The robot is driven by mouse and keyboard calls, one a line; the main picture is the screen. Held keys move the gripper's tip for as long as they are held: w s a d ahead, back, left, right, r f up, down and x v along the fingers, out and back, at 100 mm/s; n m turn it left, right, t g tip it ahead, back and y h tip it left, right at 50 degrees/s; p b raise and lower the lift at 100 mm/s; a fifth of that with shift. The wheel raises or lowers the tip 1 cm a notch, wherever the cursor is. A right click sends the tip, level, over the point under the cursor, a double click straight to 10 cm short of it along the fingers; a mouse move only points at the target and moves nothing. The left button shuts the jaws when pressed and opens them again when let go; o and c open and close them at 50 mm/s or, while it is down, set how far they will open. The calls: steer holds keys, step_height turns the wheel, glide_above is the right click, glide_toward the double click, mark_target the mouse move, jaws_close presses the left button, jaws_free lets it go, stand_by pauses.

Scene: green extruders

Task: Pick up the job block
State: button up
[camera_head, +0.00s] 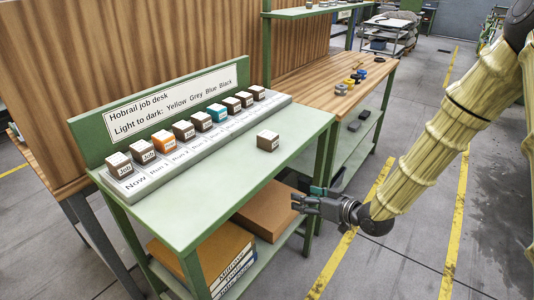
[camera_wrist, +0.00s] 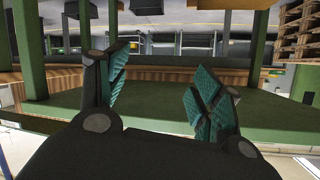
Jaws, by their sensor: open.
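A green desk (camera_head: 225,168) carries a grey strip (camera_head: 143,183) with a row of several small blocks. Most are brown or grey with white tops; one is teal (camera_head: 217,112). The block (camera_head: 118,164) at the near left end, by the "Now" mark, and the one beside it (camera_head: 143,150) appear to read "Job". One more brown block (camera_head: 268,140) with a pale top stands alone on the desk, off the strip. My gripper (camera_head: 300,202) is open and empty beside the desk's right front, below its top and apart from every block. Its two teal-padded fingers show in the wrist view (camera_wrist: 158,88); no block shows there.
A sign (camera_head: 172,101) reads "Hobrail job desk" and "Light to dark: Yellow Grey Blue Black". Boxes (camera_head: 275,210) and thick binders (camera_head: 205,262) fill the lower shelf. A wooden bench (camera_head: 345,72) with small parts adjoins behind.

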mark_target(276, 138)
steer(key=w+a+r+n+y+b, duration=0.1)
steer(key=w+r+n+y+b, duration=0.15)
steer(key=r, duration=0.55)
steer(key=w+a+r+n+y+b, duration=0.1)
steer(key=w+r+n+y, duration=0.15)
steer(key=r, duration=0.45)
steer(key=x, duration=0.5)
steer(key=shift+r, duration=0.2)
steer(key=shift+t, duration=0.3)
steer(key=shift+x, duration=2.5)
steer(key=shift+s+f, duration=0.1)
steer(key=shift+f, duration=0.1)
steer(key=c, duration=1.1)
